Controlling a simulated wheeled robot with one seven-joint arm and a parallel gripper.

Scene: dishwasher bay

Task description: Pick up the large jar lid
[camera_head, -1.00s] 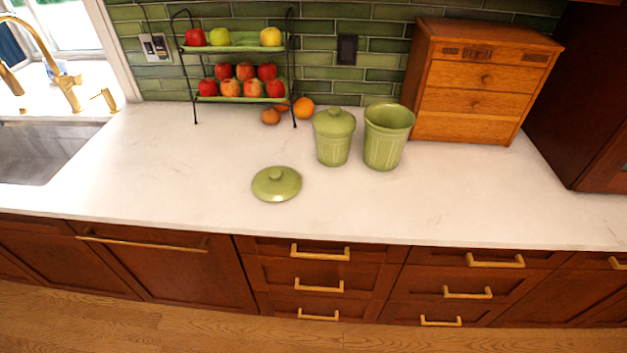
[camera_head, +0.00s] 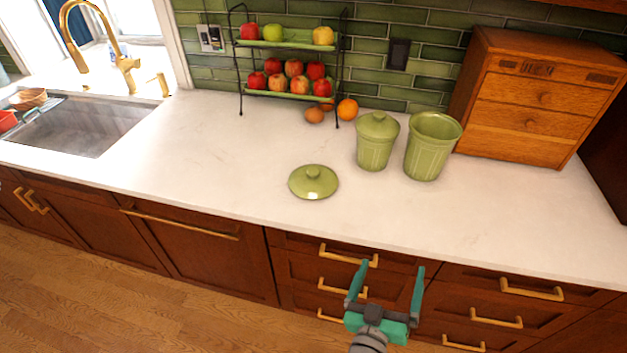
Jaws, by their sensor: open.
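The large jar lid (camera_head: 313,182) is a round green lid with a knob on top. It lies flat and alone on the white countertop, left of two green jars. The larger jar (camera_head: 431,147) stands open, without a lid. The smaller jar (camera_head: 375,142) beside it has a lid on. My gripper (camera_head: 388,279) has teal fingers spread wide apart and nothing between them. It shows in front of the drawers, below and to the right of the lid in the picture, well apart from it.
A two-tier fruit rack (camera_head: 290,45) stands against the green tile wall, with an orange (camera_head: 347,109) beside it. A wooden drawer box (camera_head: 540,98) is at the right. A sink (camera_head: 85,125) is at the left. The white countertop (camera_head: 230,160) is clear around the lid.

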